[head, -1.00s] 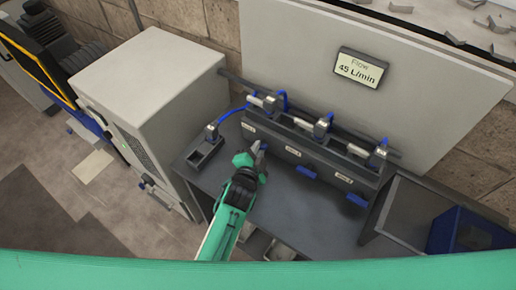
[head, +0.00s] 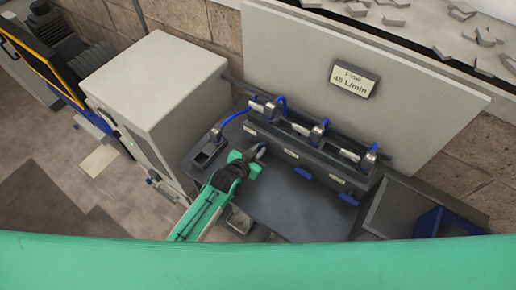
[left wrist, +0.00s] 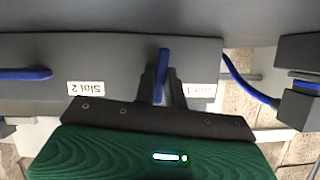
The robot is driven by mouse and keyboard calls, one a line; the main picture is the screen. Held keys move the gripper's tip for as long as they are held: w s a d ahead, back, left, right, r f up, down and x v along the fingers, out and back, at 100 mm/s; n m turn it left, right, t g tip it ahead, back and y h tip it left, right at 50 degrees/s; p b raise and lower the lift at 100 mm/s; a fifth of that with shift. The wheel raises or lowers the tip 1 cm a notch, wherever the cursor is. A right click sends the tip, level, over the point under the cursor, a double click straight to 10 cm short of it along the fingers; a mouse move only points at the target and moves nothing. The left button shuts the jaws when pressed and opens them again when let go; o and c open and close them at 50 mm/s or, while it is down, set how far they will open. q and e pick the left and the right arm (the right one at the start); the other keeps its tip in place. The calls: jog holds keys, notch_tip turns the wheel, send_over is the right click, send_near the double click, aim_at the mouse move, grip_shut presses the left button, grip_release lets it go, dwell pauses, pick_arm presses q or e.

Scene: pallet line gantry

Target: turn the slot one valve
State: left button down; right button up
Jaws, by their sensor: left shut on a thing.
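The slot 1 valve's blue handle (left wrist: 161,65) shows between the dark fingers of my left gripper (left wrist: 162,88) in the left wrist view. The gripper is shut on it, and the handle stands across the line of the slot 2 handle. In the head view my left gripper (head: 258,153) is at the left end of the dark valve rail (head: 318,173), and its fingers mostly hide the handle. The slot 1 label (left wrist: 200,90) is partly covered by a finger. My right gripper is not in view.
The slot 2 handle (head: 303,173) and slot 3 handle (head: 348,199) are to the right. The flow display (head: 354,80) reads 45 L/min. A small dark block (head: 207,150) with a blue hose stands left of the rail, beside a light cabinet (head: 155,80). The table front is clear.

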pick_arm(q)
jog(key=shift+n, duration=0.4)
dwell(0.4)
jog(key=c, duration=1.5)
grip_release()
jog(key=shift+h, duration=0.3)
jog(key=shift+o, duration=0.2)
jog(key=shift+s+a, duration=0.1)
jog(key=shift+a, duration=0.05)
jog(key=b+v, duration=0.2)
jog(key=v, duration=1.1)
jog(key=shift+a+r+b, duration=0.15)
jog(key=shift+r+b, duration=0.15)
jog(key=shift+b, duration=0.1)
